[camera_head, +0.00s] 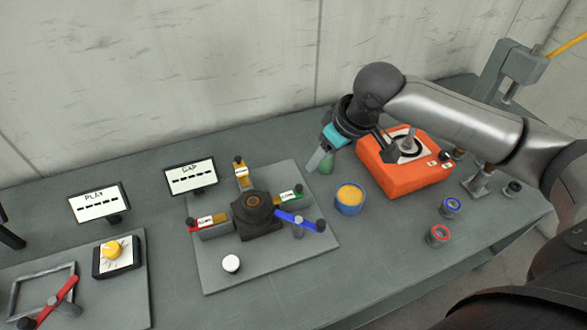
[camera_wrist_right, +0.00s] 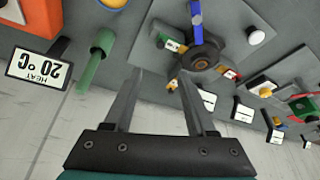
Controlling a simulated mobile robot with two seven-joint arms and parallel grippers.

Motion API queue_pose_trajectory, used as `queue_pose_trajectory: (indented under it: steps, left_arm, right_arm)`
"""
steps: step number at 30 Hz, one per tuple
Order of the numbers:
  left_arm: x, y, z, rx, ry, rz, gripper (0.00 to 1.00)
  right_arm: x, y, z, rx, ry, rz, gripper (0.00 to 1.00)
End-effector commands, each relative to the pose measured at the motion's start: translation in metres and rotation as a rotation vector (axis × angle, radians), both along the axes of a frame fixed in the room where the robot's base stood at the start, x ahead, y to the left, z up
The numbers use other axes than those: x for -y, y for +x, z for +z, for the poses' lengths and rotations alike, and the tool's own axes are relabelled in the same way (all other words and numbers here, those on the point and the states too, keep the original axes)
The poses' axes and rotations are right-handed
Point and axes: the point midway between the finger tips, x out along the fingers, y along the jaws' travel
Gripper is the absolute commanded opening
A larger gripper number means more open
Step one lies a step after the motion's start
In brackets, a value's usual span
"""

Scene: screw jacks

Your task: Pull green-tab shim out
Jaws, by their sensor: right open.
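The green-tab shim (camera_head: 288,196) sits at the right of the dark central jack block (camera_head: 257,212) on a grey plate. In the right wrist view the green-tab shim (camera_wrist_right: 173,45) lies beyond the fingertips, beside the blue lever. My right gripper (camera_head: 316,160) is behind and to the right of the shim, apart from it. In the right wrist view my right gripper (camera_wrist_right: 160,76) is open, with nothing between its fingers. My left gripper is in neither view.
Red (camera_head: 208,221) and yellow (camera_head: 241,174) tabs and a blue lever (camera_head: 299,219) surround the block. A blue cup (camera_head: 349,200) and orange heater box (camera_head: 400,176) are to the right. Small displays stand behind the plate.

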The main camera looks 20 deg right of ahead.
Motion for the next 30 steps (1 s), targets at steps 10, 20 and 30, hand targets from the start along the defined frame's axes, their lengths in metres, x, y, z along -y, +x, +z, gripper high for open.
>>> queue_pose_trajectory:
  steps: [10,20,30]
  left_arm:
    - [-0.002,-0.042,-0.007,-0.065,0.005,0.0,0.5]
    - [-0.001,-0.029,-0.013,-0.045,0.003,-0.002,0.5]
    - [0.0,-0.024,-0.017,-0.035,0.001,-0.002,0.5]
  right_arm:
    - [-0.008,0.018,-0.05,-0.003,0.003,-0.001,0.56]
    - [-0.015,0.042,-0.108,0.0,0.001,-0.001,0.56]
    - [-0.019,0.053,-0.138,0.001,-0.002,0.001,0.56]
